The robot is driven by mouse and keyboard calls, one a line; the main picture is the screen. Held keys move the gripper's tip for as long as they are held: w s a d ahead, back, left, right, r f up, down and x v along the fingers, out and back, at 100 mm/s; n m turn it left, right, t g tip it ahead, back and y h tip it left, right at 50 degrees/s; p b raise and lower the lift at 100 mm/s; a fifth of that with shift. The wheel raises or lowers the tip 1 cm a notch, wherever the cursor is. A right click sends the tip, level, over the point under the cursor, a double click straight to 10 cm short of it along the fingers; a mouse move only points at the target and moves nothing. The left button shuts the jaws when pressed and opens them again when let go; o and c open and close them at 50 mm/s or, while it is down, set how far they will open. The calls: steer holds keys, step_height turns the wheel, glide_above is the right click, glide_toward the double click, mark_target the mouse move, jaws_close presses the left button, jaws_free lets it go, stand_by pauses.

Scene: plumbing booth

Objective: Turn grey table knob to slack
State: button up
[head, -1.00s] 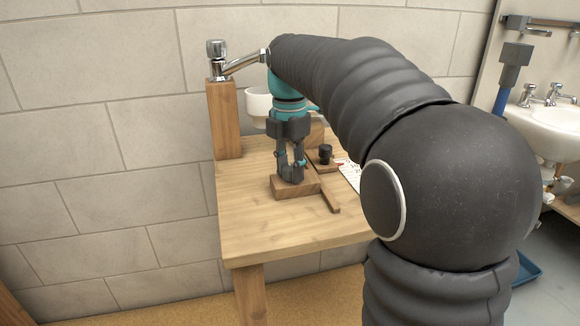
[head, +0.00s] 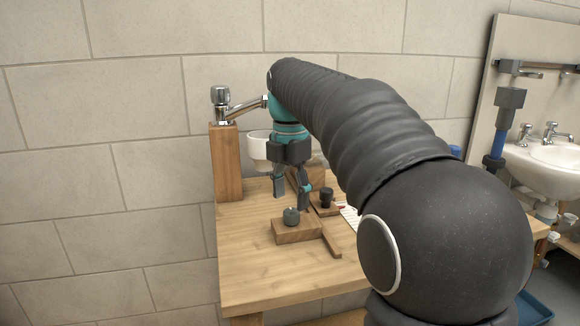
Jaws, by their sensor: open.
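The grey knob (head: 291,215) sits on top of a small wooden block (head: 298,233) on the wooden table (head: 250,271). My gripper (head: 291,200) is open and empty, with its two fingers spread wide apart. It hangs above and a little behind the knob in the head view, apart from it. The whole knob shows; its pointer or marks are too small to read.
A black knob (head: 326,197) stands on another block just right of my gripper. A wooden lever (head: 331,239) lies by the grey knob's block. A chrome tap (head: 222,103) on a wooden post (head: 228,165) and a white bowl (head: 258,150) stand behind. The table's front left is clear.

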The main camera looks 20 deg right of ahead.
mark_target(290, 211)
step_height(290, 211, up, 8)
steer(key=shift+f, duration=0.15)
steer(key=shift+a, duration=0.1)
stand_by(0.4)
